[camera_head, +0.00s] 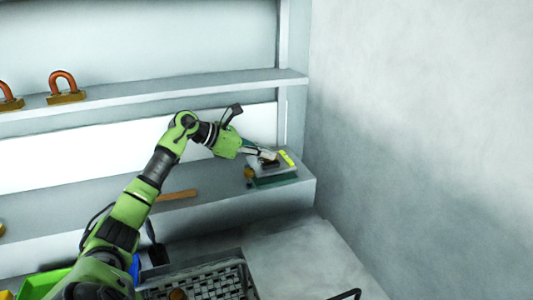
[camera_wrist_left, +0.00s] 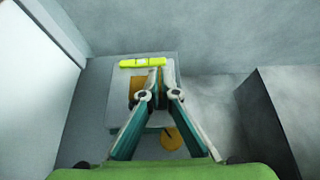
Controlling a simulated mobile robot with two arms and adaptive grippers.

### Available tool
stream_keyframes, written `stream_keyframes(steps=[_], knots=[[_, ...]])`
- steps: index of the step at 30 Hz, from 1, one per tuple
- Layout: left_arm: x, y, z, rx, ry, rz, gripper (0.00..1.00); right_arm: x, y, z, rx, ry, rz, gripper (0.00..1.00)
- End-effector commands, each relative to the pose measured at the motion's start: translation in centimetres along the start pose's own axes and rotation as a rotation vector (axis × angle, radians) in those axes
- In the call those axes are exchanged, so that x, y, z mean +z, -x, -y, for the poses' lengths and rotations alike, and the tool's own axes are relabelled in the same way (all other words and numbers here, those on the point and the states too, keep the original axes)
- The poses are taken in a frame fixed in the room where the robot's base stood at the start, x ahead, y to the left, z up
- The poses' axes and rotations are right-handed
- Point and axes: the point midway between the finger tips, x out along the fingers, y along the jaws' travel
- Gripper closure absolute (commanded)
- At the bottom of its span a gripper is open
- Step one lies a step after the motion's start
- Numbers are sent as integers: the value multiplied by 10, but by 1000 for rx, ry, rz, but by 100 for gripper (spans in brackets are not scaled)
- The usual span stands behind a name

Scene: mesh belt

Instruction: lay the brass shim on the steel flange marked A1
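My left gripper (camera_head: 266,155) reaches over the right end of the lower shelf, at a flat grey plate (camera_head: 286,168) with a yellow-green label (camera_head: 287,158). In the left wrist view its fingertips (camera_wrist_left: 160,73) are close together over the grey plate (camera_wrist_left: 115,108), just below the label (camera_wrist_left: 143,63). An orange-brown flat piece (camera_wrist_left: 138,84), possibly the brass shim, shows beside and behind the left finger. I cannot tell whether the fingers grip it or it lies on the plate. No A1 marking is readable. My right gripper is not in view.
A brass-coloured round piece (camera_head: 249,173) lies at the plate's near left; it also shows in the wrist view (camera_wrist_left: 171,138). A wooden-looking bar (camera_head: 178,195) lies on the lower shelf (camera_head: 230,197). Orange-handled blocks (camera_head: 66,97) stand on the upper shelf. A wall (camera_head: 420,130) closes the right side.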

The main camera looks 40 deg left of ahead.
Motion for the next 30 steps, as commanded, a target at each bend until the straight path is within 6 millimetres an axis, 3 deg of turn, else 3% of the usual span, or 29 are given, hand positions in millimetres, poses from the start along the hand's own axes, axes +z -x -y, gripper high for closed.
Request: stream_keyframes(steps=[12,14,15,25,30], knots=[[-7,-4,0,0,0,1,100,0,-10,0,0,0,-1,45],[-7,-4,0,0,0,0,82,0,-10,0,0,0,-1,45],[-7,-4,0,0,0,0,79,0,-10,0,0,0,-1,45],[-6,-3,0,0,0,0,79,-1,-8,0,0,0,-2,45],[5,2,0,-1,1,2,79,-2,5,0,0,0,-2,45]])
